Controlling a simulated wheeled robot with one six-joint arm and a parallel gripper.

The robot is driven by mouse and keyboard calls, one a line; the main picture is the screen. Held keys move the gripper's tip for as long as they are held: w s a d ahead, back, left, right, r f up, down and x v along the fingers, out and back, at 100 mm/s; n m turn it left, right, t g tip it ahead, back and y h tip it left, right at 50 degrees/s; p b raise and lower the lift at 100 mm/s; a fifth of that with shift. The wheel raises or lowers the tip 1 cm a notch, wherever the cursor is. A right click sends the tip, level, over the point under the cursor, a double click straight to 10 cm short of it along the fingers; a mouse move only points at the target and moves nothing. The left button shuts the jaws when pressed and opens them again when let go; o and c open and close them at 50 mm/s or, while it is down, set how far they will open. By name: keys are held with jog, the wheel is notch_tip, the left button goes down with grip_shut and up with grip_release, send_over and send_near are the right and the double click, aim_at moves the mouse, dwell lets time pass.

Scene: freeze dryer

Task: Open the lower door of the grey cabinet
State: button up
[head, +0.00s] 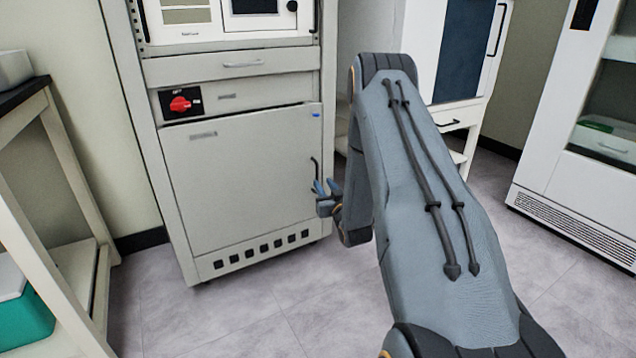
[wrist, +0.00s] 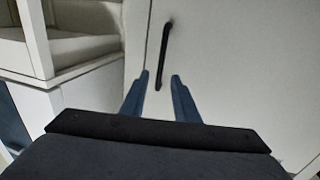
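The grey cabinet (head: 135,82) stands at the left centre of the head view. Its lower door (head: 240,178) is shut, a flat panel with a black handle (head: 315,168) at its right edge. In the wrist view the door (wrist: 235,60) fills the right side, and the handle (wrist: 163,52) is an upright, slightly tilted black bar. My gripper (head: 321,188) is in front of the door's right edge by the handle. In the wrist view my gripper (wrist: 160,76) is open, its two fingertips apart, with the handle's lower end between them. I cannot tell whether a finger touches it.
A red switch (head: 181,103) and a drawer (head: 232,65) are above the door. A shelf rack (head: 40,190) stands close at the left. A white unit (head: 420,50) stands behind my arm, and a glass-fronted cabinet (head: 545,150) is at the right. The floor (head: 240,320) before the door is clear.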

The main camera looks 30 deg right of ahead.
aim_at(317, 175)
jog(key=w, duration=0.2)
jog(key=w+b, duration=0.1)
jog(key=w, duration=0.1)
jog(key=w+d+b, duration=0.1)
jog(key=w, duration=0.1)
grip_shut()
